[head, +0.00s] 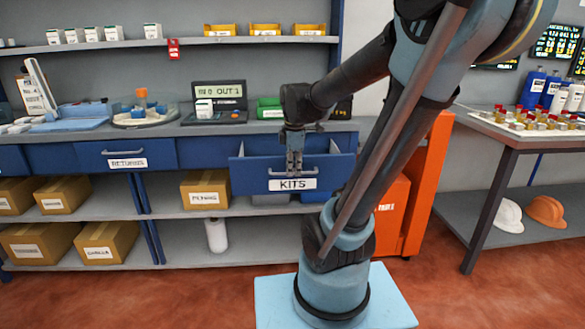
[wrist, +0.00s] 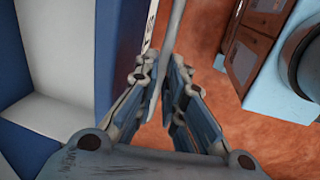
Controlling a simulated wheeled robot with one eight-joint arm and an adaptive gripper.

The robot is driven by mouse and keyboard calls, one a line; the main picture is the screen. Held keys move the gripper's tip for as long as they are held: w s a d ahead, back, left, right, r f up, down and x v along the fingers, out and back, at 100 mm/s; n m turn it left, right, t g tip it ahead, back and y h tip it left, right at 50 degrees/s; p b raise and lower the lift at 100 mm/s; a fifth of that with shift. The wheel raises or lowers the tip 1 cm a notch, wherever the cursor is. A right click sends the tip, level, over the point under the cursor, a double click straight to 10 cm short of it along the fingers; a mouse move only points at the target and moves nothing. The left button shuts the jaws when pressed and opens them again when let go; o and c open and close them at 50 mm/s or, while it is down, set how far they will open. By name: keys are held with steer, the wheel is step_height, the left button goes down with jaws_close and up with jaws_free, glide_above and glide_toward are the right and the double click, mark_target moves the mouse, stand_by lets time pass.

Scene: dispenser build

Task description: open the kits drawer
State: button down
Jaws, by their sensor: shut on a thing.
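The kits drawer (head: 248,173) is a blue drawer under the counter with a white KITS label (head: 293,184). It stands out from the counter, partly open. My gripper (head: 294,170) points down at the drawer front and is shut on the grey bar handle (head: 313,171). In the wrist view my gripper's fingers (wrist: 165,85) close around the handle (wrist: 175,40). The wrist view also shows the drawer's pale inside (wrist: 52,125) and blue walls at the left. The gripper hides the middle of the handle.
A blue RETURNS drawer (head: 110,154) is at the left, flush with the counter. Cardboard boxes (head: 205,190) and a white cylinder (head: 216,235) stand on the shelves below. An orange cabinet (head: 425,190) is to the right. Red floor lies in front.

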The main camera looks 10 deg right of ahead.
steer(key=c, duration=1.7)
jaws_free()
steer(key=shift+s+r, duration=0.35)
steer(key=shift+r, duration=1.6)
steer(key=shift+s+r, duration=0.35)
steer(key=shift+r, duration=1.65)
steer(key=shift+s+r, duration=0.35)
steer(key=shift+r, duration=1.6)
steer(key=s+d+f+m, duration=0.1)
steer(key=s+f+m, duration=0.3)
steer(key=f+m, duration=0.1)
steer(key=s+d+f+m, duration=0.2)
steer(key=s+f+m, duration=0.3)
steer(key=f, duration=0.3)
steer(key=s+d+f+m, duration=0.1)
steer(key=s+f+m, duration=0.3)
steer(key=f+m, duration=0.2)
steer(key=shift+s+d+f+m, duration=0.25)
steer(key=shift+d+f+m, duration=0.1)
steer(key=shift+m, duration=0.25)
